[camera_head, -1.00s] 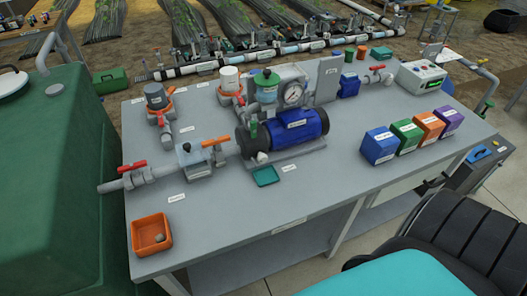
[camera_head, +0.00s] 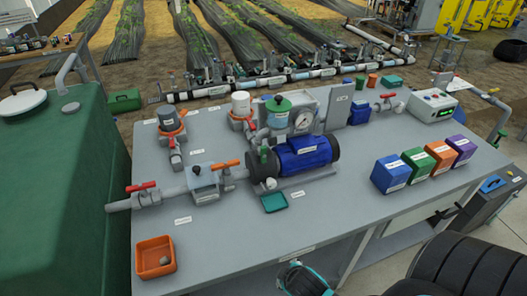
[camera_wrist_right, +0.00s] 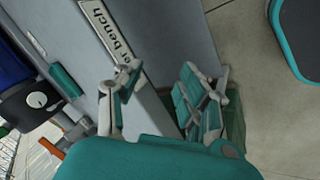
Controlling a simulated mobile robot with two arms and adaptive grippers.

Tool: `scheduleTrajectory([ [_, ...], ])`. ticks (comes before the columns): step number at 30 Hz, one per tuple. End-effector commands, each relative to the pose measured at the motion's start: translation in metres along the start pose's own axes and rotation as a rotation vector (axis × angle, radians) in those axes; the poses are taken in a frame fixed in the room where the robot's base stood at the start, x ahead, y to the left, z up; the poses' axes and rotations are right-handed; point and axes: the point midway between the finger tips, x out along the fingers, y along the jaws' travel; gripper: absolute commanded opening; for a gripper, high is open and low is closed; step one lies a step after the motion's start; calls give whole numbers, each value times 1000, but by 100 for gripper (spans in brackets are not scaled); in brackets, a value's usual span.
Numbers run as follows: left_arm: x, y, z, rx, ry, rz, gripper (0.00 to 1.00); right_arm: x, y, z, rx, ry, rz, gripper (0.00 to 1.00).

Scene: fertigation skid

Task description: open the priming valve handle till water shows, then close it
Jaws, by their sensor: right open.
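An orange lever handle (camera_head: 226,164) sits on the grey pipe fitting (camera_head: 203,182) left of the blue pump (camera_head: 300,156). A red lever (camera_head: 140,186) sits on the pipe further left, and a small green knob (camera_head: 263,154) stands at the pump's left end. Their labels are too small to read, so I cannot tell which is the priming valve handle. My right gripper (camera_wrist_right: 165,90) is open and empty, beside the bench's front edge. In the head view its teal and black part (camera_head: 305,279) shows at the bottom, apart from the valves. My left gripper is not in view.
An orange tray (camera_head: 155,258) stands front left, a teal tray (camera_head: 274,203) before the pump. Several coloured boxes (camera_head: 416,163) stand at the right. A green tank (camera_head: 60,200) is at the left.

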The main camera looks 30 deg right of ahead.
Motion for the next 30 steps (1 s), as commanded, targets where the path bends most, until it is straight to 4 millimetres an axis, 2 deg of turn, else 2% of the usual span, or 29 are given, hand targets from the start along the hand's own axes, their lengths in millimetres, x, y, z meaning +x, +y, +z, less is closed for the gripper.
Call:
scheduleTrajectory([
  [1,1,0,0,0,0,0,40,-8,24,-4,-90,17,82,40],
  [8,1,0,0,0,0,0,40,-19,103,-24,-612,23,441,40],
  [12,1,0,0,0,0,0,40,-40,150,-50,-1070,-43,725,40],
  [15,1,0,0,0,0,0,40,-61,171,-75,-1443,-144,939,40],
  [18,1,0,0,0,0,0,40,-77,179,-95,-1746,-259,1105,40],
  [21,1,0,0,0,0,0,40,-85,179,-106,-1932,-345,1201,40],
  [24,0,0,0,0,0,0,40,-88,180,-112,-2013,-388,1242,40],
  [30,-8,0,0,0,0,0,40,-80,195,-129,-2020,-396,1249,40],
])
